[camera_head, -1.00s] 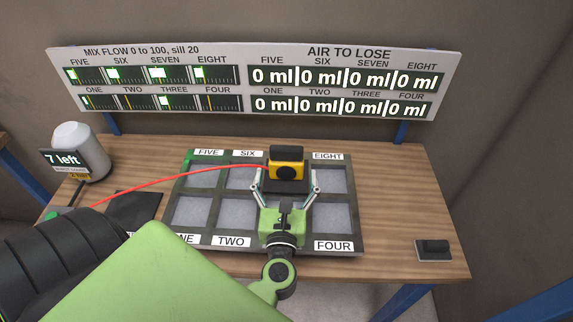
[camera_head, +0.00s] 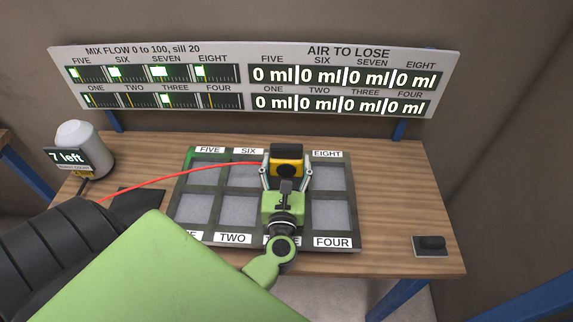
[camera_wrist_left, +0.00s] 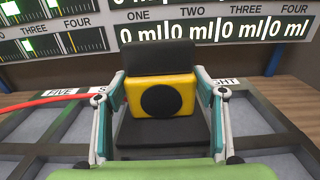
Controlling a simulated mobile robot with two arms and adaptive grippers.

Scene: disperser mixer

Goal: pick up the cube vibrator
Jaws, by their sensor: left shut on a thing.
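The cube vibrator (camera_head: 286,163) is a yellow block with a black top and a round black disc on its front. It stands at the back row of the grey tray, between the SIX and EIGHT labels. It also shows in the left wrist view (camera_wrist_left: 161,96), above a dark base. My left gripper (camera_head: 286,174) is shut on the cube vibrator, with one finger at each side, as the left wrist view (camera_wrist_left: 161,105) shows. A red cable runs left from the cube vibrator. My right gripper is in no view.
The tray (camera_head: 238,188) has several grey compartments with number labels. A display board (camera_head: 250,80) stands behind the table. A grey canister (camera_head: 80,147) reading "7 left" stands at the left. A small dark switch box (camera_head: 431,245) lies at the right; the table around it is clear.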

